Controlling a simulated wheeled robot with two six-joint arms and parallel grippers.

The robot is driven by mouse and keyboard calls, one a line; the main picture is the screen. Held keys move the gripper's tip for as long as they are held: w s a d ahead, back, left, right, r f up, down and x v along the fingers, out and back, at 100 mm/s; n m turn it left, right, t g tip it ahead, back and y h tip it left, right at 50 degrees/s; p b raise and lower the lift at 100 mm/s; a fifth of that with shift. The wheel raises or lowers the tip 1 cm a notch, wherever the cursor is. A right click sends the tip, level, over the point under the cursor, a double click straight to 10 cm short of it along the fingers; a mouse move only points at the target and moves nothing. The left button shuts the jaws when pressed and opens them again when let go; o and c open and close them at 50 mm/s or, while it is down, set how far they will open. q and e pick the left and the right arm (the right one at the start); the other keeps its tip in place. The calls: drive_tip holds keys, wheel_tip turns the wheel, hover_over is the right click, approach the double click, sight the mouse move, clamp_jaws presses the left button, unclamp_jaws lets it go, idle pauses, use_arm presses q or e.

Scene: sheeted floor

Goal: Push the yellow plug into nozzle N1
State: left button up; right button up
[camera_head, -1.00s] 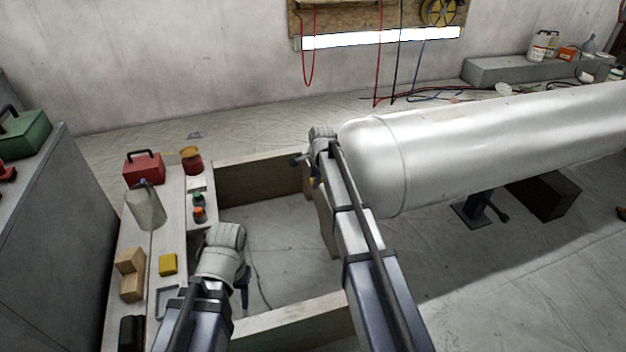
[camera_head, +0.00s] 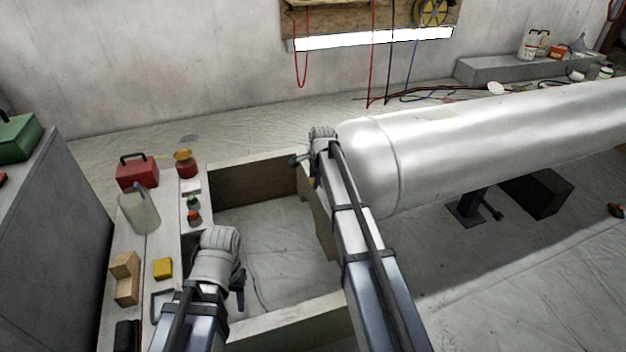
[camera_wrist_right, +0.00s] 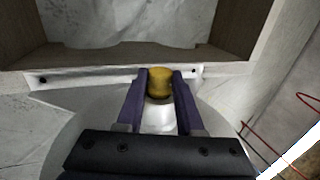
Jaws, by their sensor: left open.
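The yellow plug (camera_wrist_right: 159,85) sits between the two fingers of my right gripper (camera_wrist_right: 160,82) in the right wrist view. The fingers touch or nearly touch both its sides, and the gripper looks shut on it. In the head view my right gripper (camera_head: 311,172) is at the rounded left end of the white tank (camera_head: 430,150), largely hidden by its own arm. A pale shiny surface shows below the plug in the wrist view. I cannot make out nozzle N1 or its label. My left gripper (camera_head: 239,284) is open, over the near left part of the wooden frame.
A wooden frame (camera_head: 290,318) surrounds a sheeted floor area. The bench (camera_head: 170,215) at left bears a red toolbox (camera_head: 137,172), a translucent jug (camera_head: 139,212), a yellow block (camera_head: 163,268) and wooden blocks (camera_head: 124,278). Hoses (camera_head: 372,60) hang at the wall. Floor at right is mostly clear.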

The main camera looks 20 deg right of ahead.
drive_tip(key=o, duration=0.5)
drive_tip(key=p+v, duration=0.7)
drive_tip(key=v, duration=0.1)
drive_tip(key=shift+f, duration=0.1)
drive_tip(key=s+a+n+g+h, duration=0.1)
drive_tip(key=s+a+n, duration=0.6)
drive_tip(key=s, duration=0.4)
drive_tip(key=s+a+n+g, duration=0.2)
drive_tip(key=s+a+n, duration=0.45)
drive_tip(key=s, duration=0.55)
drive_tip(key=s+a+n+g+h, duration=0.1)
drive_tip(key=s+a+n, duration=0.6)
drive_tip(key=s, duration=0.4)
wheel_tip(320, 180, up, 32)
drive_tip(key=p, duration=3.3)
drive_tip(key=shift+w+d+n+y, duration=0.2)
drive_tip(key=shift+w+n+y, duration=0.1)
drive_tip(key=shift+n, duration=0.15)
